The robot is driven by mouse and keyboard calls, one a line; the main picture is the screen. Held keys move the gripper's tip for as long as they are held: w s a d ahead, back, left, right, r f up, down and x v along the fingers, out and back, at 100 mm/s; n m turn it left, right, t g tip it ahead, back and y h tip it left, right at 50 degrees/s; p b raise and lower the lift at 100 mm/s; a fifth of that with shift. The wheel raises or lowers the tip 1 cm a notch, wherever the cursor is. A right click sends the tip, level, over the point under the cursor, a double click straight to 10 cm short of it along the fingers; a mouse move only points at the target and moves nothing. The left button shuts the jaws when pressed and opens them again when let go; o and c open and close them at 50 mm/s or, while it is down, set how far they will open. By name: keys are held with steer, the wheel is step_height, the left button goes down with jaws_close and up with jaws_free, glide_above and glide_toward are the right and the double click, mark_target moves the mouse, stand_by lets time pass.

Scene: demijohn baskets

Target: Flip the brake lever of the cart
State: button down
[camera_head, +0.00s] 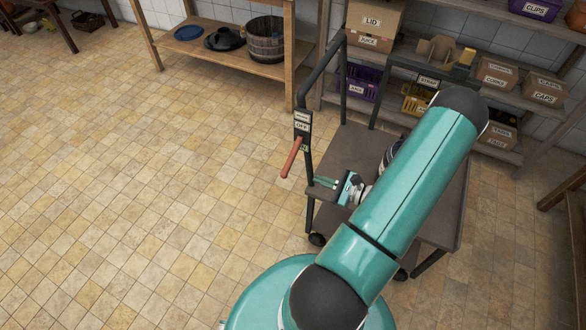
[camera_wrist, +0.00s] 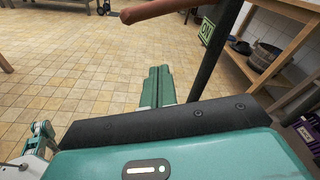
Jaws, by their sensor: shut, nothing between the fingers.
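The cart (camera_head: 345,148) is dark, with upright posts and a flat deck, and stands right of centre in the head view. A brake plate (camera_head: 302,124) on its left post carries an "OFF" label and a lower green label. The orange-red brake lever (camera_head: 291,158) slants down and left from the plate. In the wrist view the lever (camera_wrist: 160,10) crosses the top edge, near the green label (camera_wrist: 207,30). My gripper (camera_head: 318,182) is shut and empty, just below and right of the lever, apart from it. Its closed fingers (camera_wrist: 157,86) show in the wrist view.
Wooden shelves (camera_head: 225,52) with a basket and pans stand behind. More shelves with labelled boxes (camera_head: 495,72) stand at the back right. The tiled floor (camera_head: 150,180) left of the cart is clear. My arm hides part of the cart's deck.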

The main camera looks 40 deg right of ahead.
mark_target(293, 159)
steer(key=x, duration=1)
steer(key=r, duration=0.2)
steer(key=s+a+r, duration=0.1)
steer(key=shift+a+r, duration=0.15)
steer(key=shift+r, duration=0.15)
steer(key=shift+s+a+r+m, duration=0.25)
steer(key=shift+r+m, duration=0.15)
steer(key=shift+m, duration=0.1)
steer(key=r+m, duration=0.2)
steer(key=r+m+y, duration=0.1)
steer(key=r+m, duration=0.1)
steer(key=a+r+m, duration=0.1)
steer(key=r+m, duration=0.1)
steer(key=shift+s+m+g+y, duration=0.15)
steer(key=shift+m+g+y, duration=0.25)
steer(key=shift+d+r, duration=0.1)
steer(key=shift+r, duration=0.5)
